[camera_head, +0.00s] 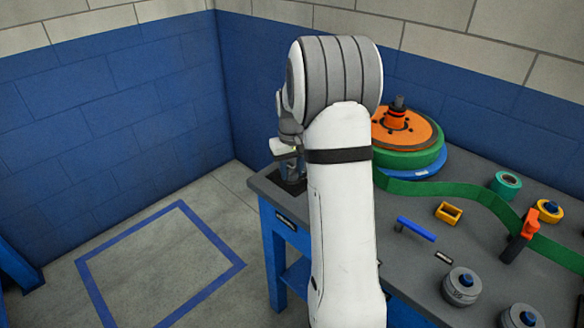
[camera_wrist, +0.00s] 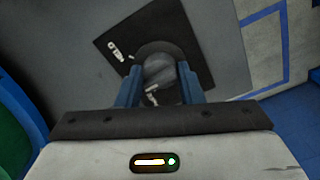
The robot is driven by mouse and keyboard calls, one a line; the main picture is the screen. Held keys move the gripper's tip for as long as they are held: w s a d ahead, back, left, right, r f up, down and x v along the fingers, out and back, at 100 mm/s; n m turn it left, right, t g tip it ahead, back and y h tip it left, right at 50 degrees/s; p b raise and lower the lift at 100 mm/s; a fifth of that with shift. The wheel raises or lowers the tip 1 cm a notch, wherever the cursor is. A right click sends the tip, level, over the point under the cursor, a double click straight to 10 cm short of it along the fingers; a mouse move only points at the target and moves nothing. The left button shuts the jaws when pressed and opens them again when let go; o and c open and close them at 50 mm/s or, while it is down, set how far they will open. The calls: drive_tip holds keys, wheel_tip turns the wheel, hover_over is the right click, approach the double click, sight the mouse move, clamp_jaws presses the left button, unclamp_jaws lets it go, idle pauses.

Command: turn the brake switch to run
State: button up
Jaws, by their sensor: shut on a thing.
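The brake switch (camera_wrist: 160,72) is a dark grey round knob on a black square plate (camera_wrist: 195,35) in the wrist view. A short white mark shows on the knob's near side, and small white lettering (camera_wrist: 117,49) is on the plate, too small to read. My gripper (camera_wrist: 157,88) has its two blue fingers on either side of the knob, shut on it. In the head view my gripper (camera_head: 291,172) is down at the table's far left corner, and my arm and gripper hide most of the switch there.
The grey table (camera_head: 408,265) carries an orange and green reel (camera_head: 408,145) with a green strip (camera_head: 470,190), a blue-handled bar (camera_head: 416,229), a yellow frame (camera_head: 448,213), an orange-topped clamp (camera_head: 520,238) and grey weights (camera_head: 462,286). Blue walls (camera_head: 120,110) stand behind.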

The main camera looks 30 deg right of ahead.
sight(292, 169)
drive_tip(key=shift+m, duration=0.4)
drive_tip(key=o, duration=1)
drive_tip(key=shift+c, duration=0.2)
drive_tip(key=shift+r, duration=0.1)
wheel_tip(292, 169, up, 7)
drive_tip(key=shift+r, duration=0.35)
